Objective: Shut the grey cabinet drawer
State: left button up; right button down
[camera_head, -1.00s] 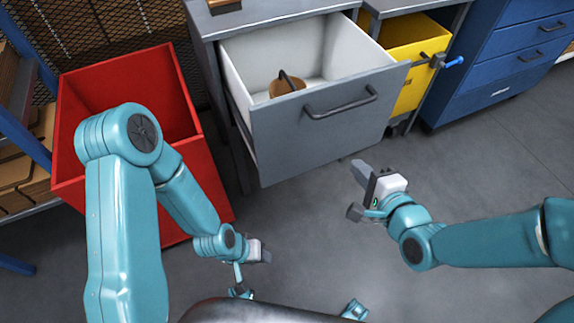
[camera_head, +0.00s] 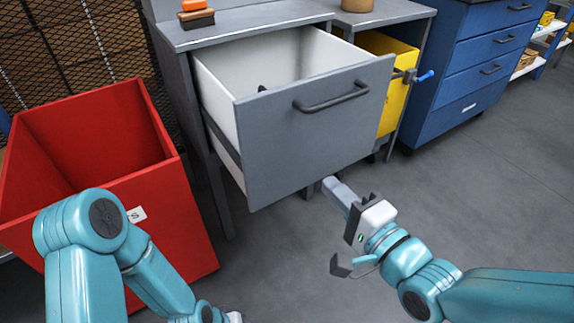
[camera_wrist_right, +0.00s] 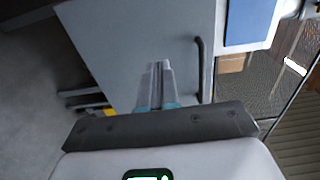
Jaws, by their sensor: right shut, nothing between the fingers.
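The grey cabinet drawer (camera_head: 300,135) is pulled out, with its white inside (camera_head: 222,70) showing. Its front carries a dark bar handle (camera_head: 330,97). My right gripper (camera_head: 338,190) is shut and empty, low and just in front of the drawer front's lower right edge. In the right wrist view its closed fingers (camera_wrist_right: 157,82) point at the grey front (camera_wrist_right: 135,35), with the handle (camera_wrist_right: 203,68) to their right. Contact with the front cannot be told. Only a sliver of my left gripper (camera_head: 235,317) shows at the bottom edge; its fingers are hidden.
A red bin (camera_head: 165,205) stands left of the cabinet. A yellow box (camera_head: 396,100) with a blue-handled clamp (camera_head: 425,76) stands to the right, then a blue drawer cabinet (camera_head: 455,70). An orange-topped brush (camera_head: 196,16) lies on the grey top. The floor at right is clear.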

jog(key=p, duration=0.8)
send_near(281, 142)
jog(key=x, duration=0.6)
jog(key=shift+w+a, duration=0.2)
jog(key=shift+w, duration=0.15)
pick_arm(q)
jog(key=s+d+r+g, duration=0.1)
jog(key=s+r, duration=0.2)
jog(key=r, duration=0.3)
jog(key=shift+s+d+r+h, duration=0.15)
jog(key=shift+d+h, duration=0.15)
jog(key=shift+b, duration=0.3)
pick_arm(e)
jog(key=shift+w, duration=0.1)
